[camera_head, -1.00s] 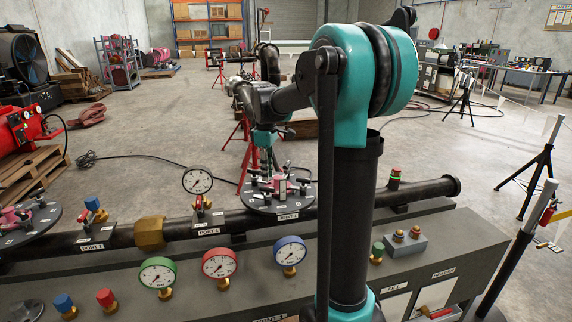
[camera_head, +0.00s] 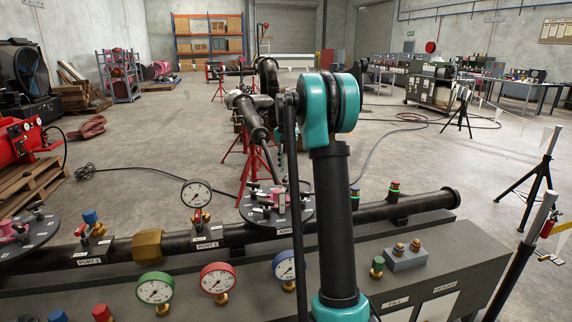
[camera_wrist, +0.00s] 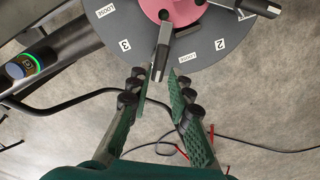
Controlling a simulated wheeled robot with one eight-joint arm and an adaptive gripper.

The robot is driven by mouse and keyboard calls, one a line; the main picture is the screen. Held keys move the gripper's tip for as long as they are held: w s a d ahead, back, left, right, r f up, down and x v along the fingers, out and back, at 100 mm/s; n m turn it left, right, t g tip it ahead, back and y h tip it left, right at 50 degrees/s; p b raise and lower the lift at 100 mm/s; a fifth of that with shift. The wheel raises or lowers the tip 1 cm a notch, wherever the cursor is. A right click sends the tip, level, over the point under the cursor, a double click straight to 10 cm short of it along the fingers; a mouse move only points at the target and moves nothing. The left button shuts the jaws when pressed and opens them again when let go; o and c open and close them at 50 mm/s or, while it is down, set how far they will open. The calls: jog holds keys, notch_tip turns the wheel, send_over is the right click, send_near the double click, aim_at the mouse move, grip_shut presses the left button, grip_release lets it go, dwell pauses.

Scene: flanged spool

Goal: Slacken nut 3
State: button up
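In the wrist view a grey round plate (camera_wrist: 195,58) has a pink hub (camera_wrist: 178,10) and printed labels, including a "3" (camera_wrist: 125,45), a "2" (camera_wrist: 219,44) and several "LOOSE". A nut handle with a dark grip (camera_wrist: 161,52) points from the hub toward me, just right of the "3". My gripper (camera_wrist: 157,86) is open, its green fingers either side of the handle's outer end; I see no contact, and depth is unclear. A second handle (camera_wrist: 258,8) lies at upper right. In the head view the plate (camera_head: 290,217) marked "JOINT" is partly behind my arm; my gripper is hidden there.
A dark pipe (camera_head: 420,203) runs along the bench past gauges (camera_head: 196,193). A green-ringed indicator (camera_wrist: 22,66) stands left of the plate in the wrist view. Another plate (camera_head: 25,232) with a pink hub is at left. Cables (camera_wrist: 245,143) lie on the floor.

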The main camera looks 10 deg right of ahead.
aim_at(286, 176)
notch_tip(286, 176, down, 6)
jog(key=shift+f, duration=0.1)
jog(key=n, duration=0.5)
jog(key=shift+n, duration=0.4)
jog(key=n, duration=1.6)
jog(key=shift+m, duration=1.2)
notch_tip(286, 176, up, 7)
jog(key=shift+r, duration=0.1)
